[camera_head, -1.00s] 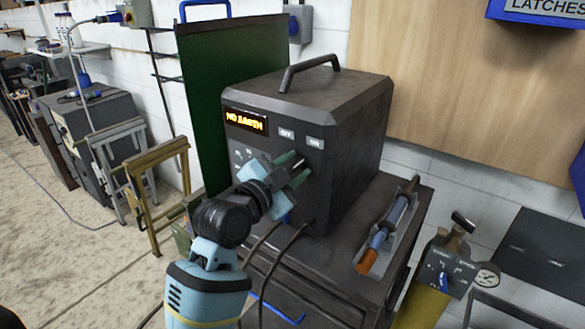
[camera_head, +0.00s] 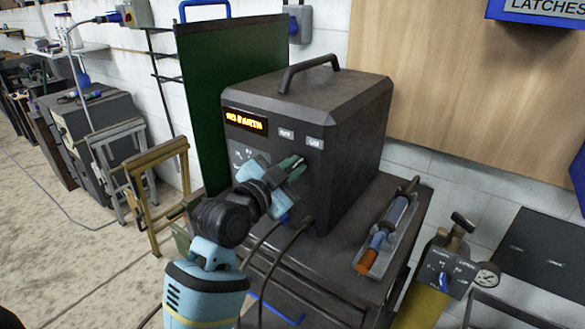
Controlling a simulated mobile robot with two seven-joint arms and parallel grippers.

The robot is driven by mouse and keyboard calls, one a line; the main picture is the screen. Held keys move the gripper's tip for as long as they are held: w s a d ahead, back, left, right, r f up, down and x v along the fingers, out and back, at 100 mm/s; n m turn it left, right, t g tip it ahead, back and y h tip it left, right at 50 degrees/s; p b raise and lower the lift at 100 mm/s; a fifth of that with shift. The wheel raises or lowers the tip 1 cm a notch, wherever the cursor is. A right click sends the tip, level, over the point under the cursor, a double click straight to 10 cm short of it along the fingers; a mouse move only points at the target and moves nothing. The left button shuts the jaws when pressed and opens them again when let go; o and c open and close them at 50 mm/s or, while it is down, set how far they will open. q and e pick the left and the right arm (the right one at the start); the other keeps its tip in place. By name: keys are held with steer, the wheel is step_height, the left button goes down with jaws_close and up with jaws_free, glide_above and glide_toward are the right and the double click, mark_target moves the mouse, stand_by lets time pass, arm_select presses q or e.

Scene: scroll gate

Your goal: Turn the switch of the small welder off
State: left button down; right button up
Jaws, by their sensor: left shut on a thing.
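The small welder (camera_head: 345,135) is a dark grey box with a top handle, standing on a dark cabinet. Its front has a lit orange display (camera_head: 246,121), hard to read, and two small pale labels to the right, the left one seeming to read OFF and the right one ON. My left gripper (camera_head: 294,167) is at the welder's front face, just below these labels. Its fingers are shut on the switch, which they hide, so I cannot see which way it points. My right gripper is not in view.
A torch in a tray (camera_head: 392,228) lies on the cabinet top (camera_head: 345,245), right of the welder. A yellow gas cylinder with a regulator (camera_head: 455,268) and gauge stands further right. A green screen (camera_head: 225,85) is behind left. Cables hang below the welder's front.

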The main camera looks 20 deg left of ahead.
arm_select(q)
steer(key=n, duration=0.7)
steer(key=shift+w+a, duration=0.1)
steer(key=shift+a, duration=0.15)
steer(key=shift+a+f+n, duration=0.1)
steer(key=shift+a+n, duration=0.05)
steer(key=shift+n, duration=1.7)
steer(key=shift+a+n, duration=0.1)
steer(key=shift+n, duration=1.75)
steer(key=c, duration=1.5)
jaws_free()
steer(key=shift+o, duration=0.2)
steer(key=v, duration=0.7)
steer(key=shift+s+a, duration=0.15)
steer(key=shift+s, duration=0.2)
